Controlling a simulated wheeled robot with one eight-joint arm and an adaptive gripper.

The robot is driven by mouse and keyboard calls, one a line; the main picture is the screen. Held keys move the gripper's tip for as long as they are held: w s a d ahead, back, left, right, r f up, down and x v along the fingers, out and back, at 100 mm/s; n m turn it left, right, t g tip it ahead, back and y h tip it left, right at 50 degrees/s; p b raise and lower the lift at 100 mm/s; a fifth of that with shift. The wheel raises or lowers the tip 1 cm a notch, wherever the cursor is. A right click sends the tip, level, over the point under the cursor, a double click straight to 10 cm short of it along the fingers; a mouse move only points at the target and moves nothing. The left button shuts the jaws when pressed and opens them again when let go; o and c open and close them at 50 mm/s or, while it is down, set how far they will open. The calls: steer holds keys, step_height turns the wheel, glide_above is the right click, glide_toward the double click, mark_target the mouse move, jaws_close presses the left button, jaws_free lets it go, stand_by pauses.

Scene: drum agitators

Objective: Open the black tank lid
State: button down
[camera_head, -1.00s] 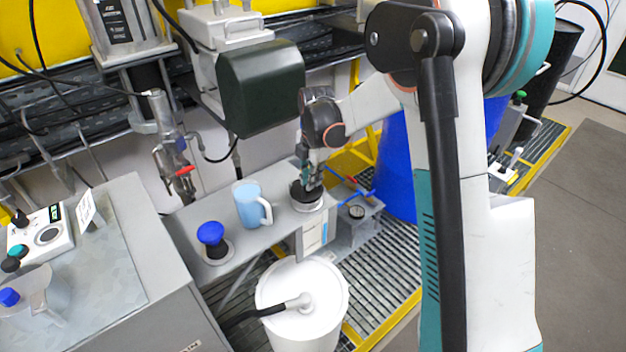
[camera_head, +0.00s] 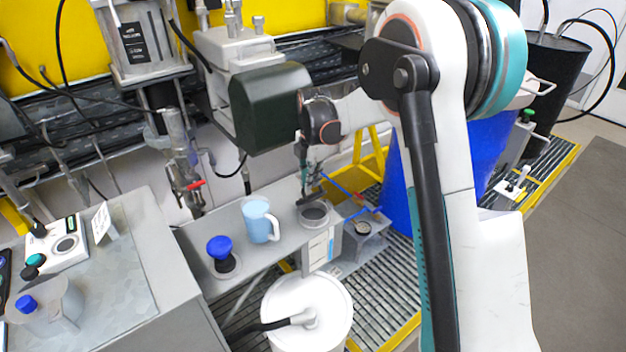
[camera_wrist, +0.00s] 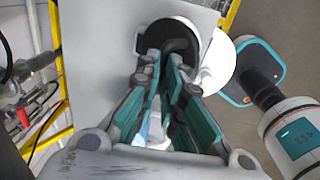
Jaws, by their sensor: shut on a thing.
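The black tank lid (camera_head: 308,198) shows as a thin dark shape just above and behind the round port (camera_head: 315,216) at the right end of the grey bench. It looks tilted up from the port, whose dark round top shows in front of it. My gripper (camera_head: 304,178) is over the lid. In the wrist view, my gripper (camera_wrist: 166,68) is shut on a black curved part of the lid (camera_wrist: 180,32), at the fingertips. The fingers hide part of the lid, and whether its edge still touches the port rim is unclear.
A blue mug (camera_head: 258,220) and a blue-knobbed cap (camera_head: 220,250) stand left of the port. A white drum (camera_head: 308,310) stands in front. A dark green motor housing (camera_head: 268,105) hangs close to my wrist. A blue barrel (camera_head: 405,175) is to the right.

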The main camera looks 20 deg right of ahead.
steer(key=shift+w+a+f, duration=0.15)
steer(key=shift+a+f, duration=0.1)
steer(key=shift+f, duration=0.05)
steer(key=c, duration=1.8)
jaws_free()
steer(key=shift+c, duration=0.2)
steer(key=shift+o, duration=0.8)
steer(key=shift+w+a+f, duration=0.1)
steer(key=shift+w+f, duration=0.1)
steer(key=shift+w, duration=0.15)
steer(key=shift+r, duration=0.1)
step_height(320, 180, up, 12)
steer(key=s, duration=0.1)
steer(key=shift+d, duration=0.35)
